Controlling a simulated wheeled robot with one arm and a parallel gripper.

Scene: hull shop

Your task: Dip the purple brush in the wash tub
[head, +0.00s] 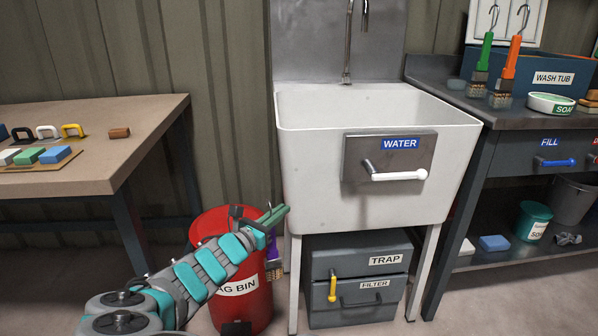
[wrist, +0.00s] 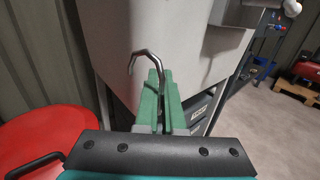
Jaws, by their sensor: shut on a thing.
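My gripper (head: 274,216) is shut on the purple brush (head: 273,250), which hangs down below the fingers beside the red bin. The wash tub (head: 518,66) is a blue, labelled box on the right counter, well away from my gripper.
A white sink (head: 310,150) with a WATER handle (head: 399,176) stands between my gripper and the counter. The red rag bin (head: 255,300) is close by my arm; a soap dish (head: 550,103) sits near the tub.

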